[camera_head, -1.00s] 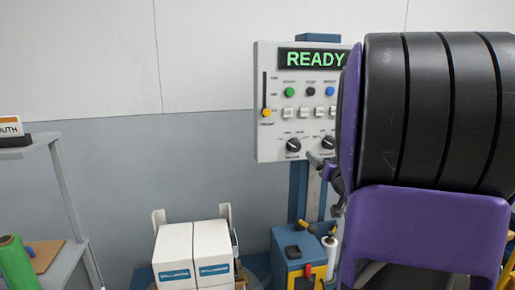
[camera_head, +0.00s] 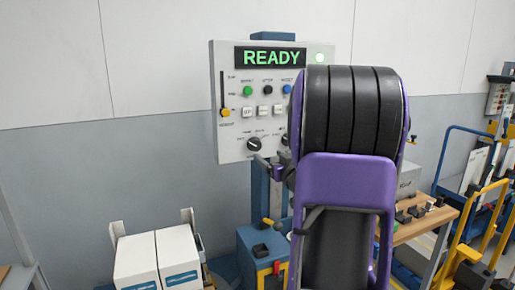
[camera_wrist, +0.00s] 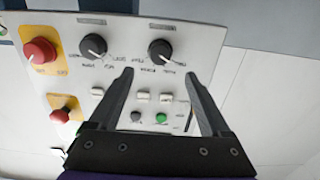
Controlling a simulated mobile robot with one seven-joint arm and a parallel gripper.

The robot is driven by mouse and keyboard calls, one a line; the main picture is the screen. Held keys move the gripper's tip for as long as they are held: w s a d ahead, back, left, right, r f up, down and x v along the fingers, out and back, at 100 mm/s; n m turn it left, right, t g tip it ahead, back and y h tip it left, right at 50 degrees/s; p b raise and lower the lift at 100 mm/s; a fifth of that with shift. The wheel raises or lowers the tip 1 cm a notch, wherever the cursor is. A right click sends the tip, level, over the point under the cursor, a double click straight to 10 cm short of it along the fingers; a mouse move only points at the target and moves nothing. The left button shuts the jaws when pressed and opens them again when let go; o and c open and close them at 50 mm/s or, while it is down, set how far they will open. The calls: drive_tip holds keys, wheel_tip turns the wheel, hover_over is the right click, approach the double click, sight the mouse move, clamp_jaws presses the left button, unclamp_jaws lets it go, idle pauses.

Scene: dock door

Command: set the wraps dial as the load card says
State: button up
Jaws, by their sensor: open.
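The control panel (camera_head: 230,110) hangs on a blue post and its display reads READY. A black dial (camera_head: 254,144) with a white pointer mark sits low on it; a second dial beside it is mostly hidden by my arm. In the wrist view both dials show, one at left (camera_wrist: 93,46) and one at right (camera_wrist: 160,50). Their labels are too small to read, so I cannot tell which is the wraps dial. My gripper (camera_wrist: 159,75) is open and empty, its fingertips just short of the right-hand dial there. No load card is readable.
Red buttons on yellow plates (camera_wrist: 40,50) are at left in the wrist view. White switches (camera_wrist: 142,97) lie between my fingers. White cartons (camera_head: 157,262) stand below left of the panel. A wooden bench (camera_head: 425,225) and yellow-railed cart (camera_head: 470,240) are at right.

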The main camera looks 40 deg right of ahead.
sight(257, 146)
drive_tip(key=x, duration=0.9)
drive_tip(key=shift+w+d, duration=0.1)
drive_tip(key=shift+w, duration=0.2)
drive_tip(key=shift+c, duration=0.4)
clamp_jaws()
drive_tip(key=shift+m+p, duration=0.3)
drive_tip(key=shift+p, duration=0.1)
drive_tip(key=shift+r+m+p, duration=0.15)
drive_tip(key=shift+m+p, duration=0.8)
drive_tip(key=shift+m, duration=0.25)
drive_tip(key=m+p, duration=0.2)
drive_tip(key=m, duration=0.2)
drive_tip(key=shift+m+p, duration=0.4)
